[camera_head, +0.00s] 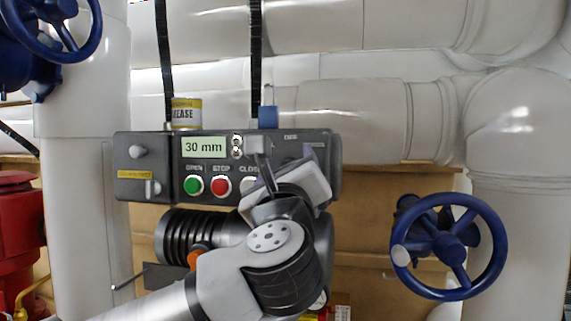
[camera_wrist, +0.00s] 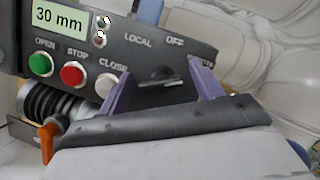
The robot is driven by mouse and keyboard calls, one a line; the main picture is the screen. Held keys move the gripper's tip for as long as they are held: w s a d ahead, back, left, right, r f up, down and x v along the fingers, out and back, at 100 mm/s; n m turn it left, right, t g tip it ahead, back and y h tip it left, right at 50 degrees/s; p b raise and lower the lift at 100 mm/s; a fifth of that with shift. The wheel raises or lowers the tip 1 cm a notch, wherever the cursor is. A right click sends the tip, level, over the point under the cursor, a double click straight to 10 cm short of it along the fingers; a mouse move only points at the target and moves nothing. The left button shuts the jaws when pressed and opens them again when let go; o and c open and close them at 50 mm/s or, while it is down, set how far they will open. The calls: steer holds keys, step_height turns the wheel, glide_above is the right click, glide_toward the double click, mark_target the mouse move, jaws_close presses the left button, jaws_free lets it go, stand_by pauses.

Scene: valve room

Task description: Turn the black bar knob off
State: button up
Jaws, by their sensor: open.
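The black bar knob (camera_wrist: 160,78) is on the dark control box (camera_head: 150,183), below the labels LOCAL and OFF in the wrist view. A further label to its right is mostly hidden by a finger. The bar looks roughly level in the tilted wrist picture; which label it points to I cannot tell. My gripper (camera_wrist: 161,72) is open, with one purple finger on either side of the knob. I see no clear contact. In the head view my gripper (camera_head: 288,162) is in front of the box's right part and hides the knob.
The box has a "30 mm" display (camera_head: 204,147), a green OPEN button (camera_head: 193,185), a red STOP button (camera_head: 221,186) and a pale CLOSE button (camera_wrist: 108,84). A grease can (camera_head: 186,113) and a blue-bodied object (camera_head: 268,117) stand on top. A blue handwheel (camera_head: 448,246) is at right.

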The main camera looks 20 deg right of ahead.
steer(key=c, duration=1)
steer(key=shift+n+b, duration=0.3)
steer(key=shift+d+f+n+y+b, duration=0.15)
steer(key=shift+n+y+b, duration=0.45)
steer(key=shift+n, duration=0.6)
steer(key=n+y+b, duration=0.1)
steer(key=n, duration=0.3)
steer(key=shift+g+y+b, duration=0.3)
steer(key=shift+y+b, duration=0.1)
steer(key=n+g, duration=0.1)
steer(key=n, duration=0.2)
steer(key=n+y+b, duration=0.1)
steer(key=n, duration=0.2)
steer(key=shift+g+b, duration=0.3)
steer(key=shift+g, duration=0.1)
steer(key=shift+n+y, duration=0.4)
